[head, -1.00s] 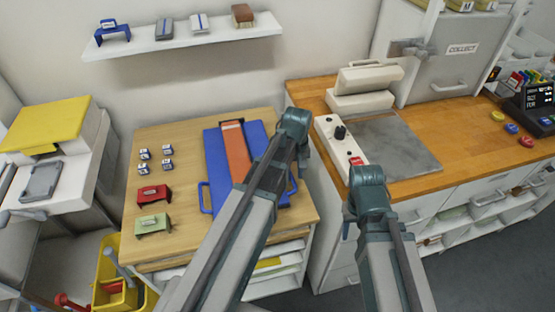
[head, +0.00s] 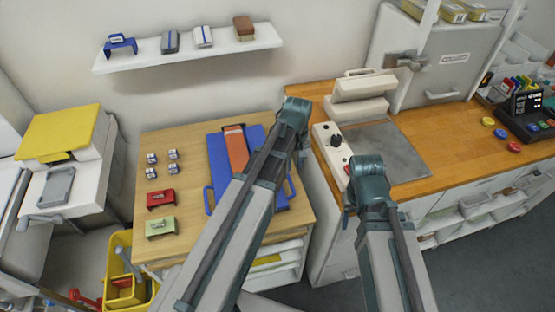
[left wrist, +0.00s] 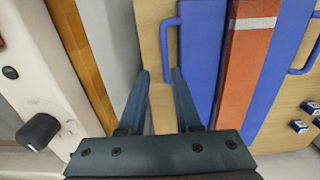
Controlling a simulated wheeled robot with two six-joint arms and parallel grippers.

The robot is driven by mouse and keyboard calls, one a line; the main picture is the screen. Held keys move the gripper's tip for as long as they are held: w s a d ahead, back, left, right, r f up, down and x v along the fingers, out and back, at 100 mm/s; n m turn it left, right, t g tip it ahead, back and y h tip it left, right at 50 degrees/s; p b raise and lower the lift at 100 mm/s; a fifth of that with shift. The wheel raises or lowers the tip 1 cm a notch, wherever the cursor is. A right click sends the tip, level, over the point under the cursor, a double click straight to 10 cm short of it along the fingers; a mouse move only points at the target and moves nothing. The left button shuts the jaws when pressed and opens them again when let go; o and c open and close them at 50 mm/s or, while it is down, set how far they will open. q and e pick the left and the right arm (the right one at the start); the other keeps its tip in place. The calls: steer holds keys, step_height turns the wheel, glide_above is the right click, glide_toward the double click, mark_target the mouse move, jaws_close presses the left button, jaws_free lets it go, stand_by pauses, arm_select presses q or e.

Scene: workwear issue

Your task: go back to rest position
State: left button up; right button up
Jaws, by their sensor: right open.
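My left gripper (head: 298,150) hangs over the right part of the wooden table, by the edge of the blue tray (head: 217,150).
An orange strip (head: 236,150) lies on the tray. Small blocks, a red holder (head: 161,199) and a green holder (head: 162,227) stand left of it. The white control box (head: 333,146) and grey plate (head: 400,150) are on the counter (head: 450,160). Grey floor shows at lower right.

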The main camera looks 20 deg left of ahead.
stand_by(0.4)
arm_select(q)
steer(key=s+d+m+y, duration=0.1)
steer(key=s+d+m, duration=0.8)
steer(key=s, duration=0.5)
steer(key=shift+s+d+m, duration=0.3)
steer(key=shift+d+m, duration=0.1)
steer(key=shift+m, duration=0.4)
steer(key=shift+a+r, duration=0.1)
steer(key=shift+a, duration=0.05)
